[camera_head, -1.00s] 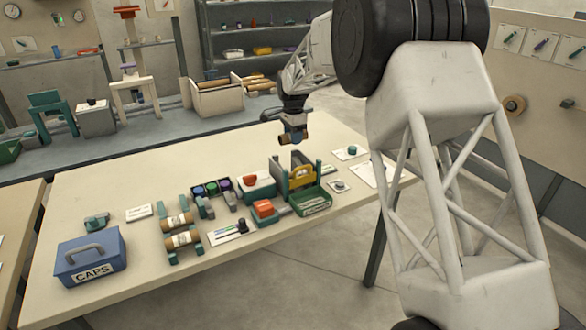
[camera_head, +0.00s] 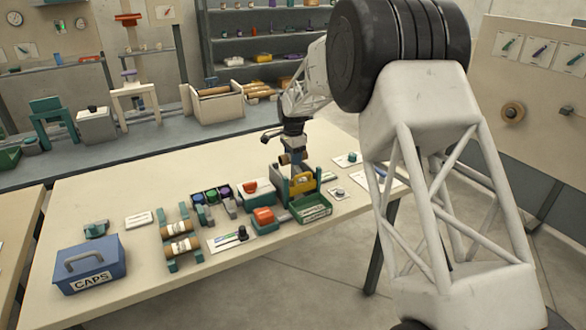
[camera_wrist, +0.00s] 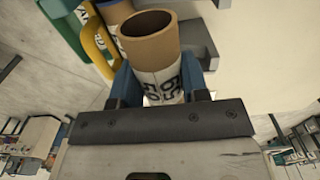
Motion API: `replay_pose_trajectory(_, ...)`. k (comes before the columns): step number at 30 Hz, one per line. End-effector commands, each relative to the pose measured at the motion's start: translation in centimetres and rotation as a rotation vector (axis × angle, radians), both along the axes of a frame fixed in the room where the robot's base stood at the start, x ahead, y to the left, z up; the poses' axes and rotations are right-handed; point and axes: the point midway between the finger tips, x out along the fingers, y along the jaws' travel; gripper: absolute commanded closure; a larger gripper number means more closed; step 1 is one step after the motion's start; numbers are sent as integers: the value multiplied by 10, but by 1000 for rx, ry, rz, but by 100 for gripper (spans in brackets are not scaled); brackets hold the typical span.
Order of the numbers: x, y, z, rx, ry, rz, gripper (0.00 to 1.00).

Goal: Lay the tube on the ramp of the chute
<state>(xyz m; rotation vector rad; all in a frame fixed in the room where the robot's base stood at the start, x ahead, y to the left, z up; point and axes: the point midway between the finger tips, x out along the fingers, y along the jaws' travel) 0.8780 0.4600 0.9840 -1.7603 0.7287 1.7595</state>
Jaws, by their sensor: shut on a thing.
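My gripper (camera_head: 292,160) is over the chute (camera_head: 279,178) near the right end of the table. The chute has green side walls and a yellow arched piece (camera_head: 301,182). In the wrist view my gripper (camera_wrist: 158,88) has its blue fingers shut on a brown cardboard tube (camera_wrist: 150,52) with a white printed label. The tube's open end faces the camera. The yellow piece (camera_wrist: 98,52) and a green wall (camera_wrist: 62,22) lie close to the tube's left in that view. My gripper hides part of the ramp, and I cannot tell whether the tube touches it.
A green bin (camera_head: 314,213) stands at the chute's front. An orange-topped device (camera_head: 264,219) is left of it. Two more labelled tubes (camera_head: 178,229) rest on a green rack. A blue CAPS box (camera_head: 88,266) stands at the front left. The back left of the table is clear.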

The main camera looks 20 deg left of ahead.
Motion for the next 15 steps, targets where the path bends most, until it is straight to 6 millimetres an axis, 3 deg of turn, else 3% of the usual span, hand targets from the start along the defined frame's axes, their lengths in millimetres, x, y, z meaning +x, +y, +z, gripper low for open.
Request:
replay_pose_trajectory(10, -1, 0, -38, -1, 3, 0, 81)
replay_pose_trajectory(15, 0, 0, -49, -1, 1, 0, 81)
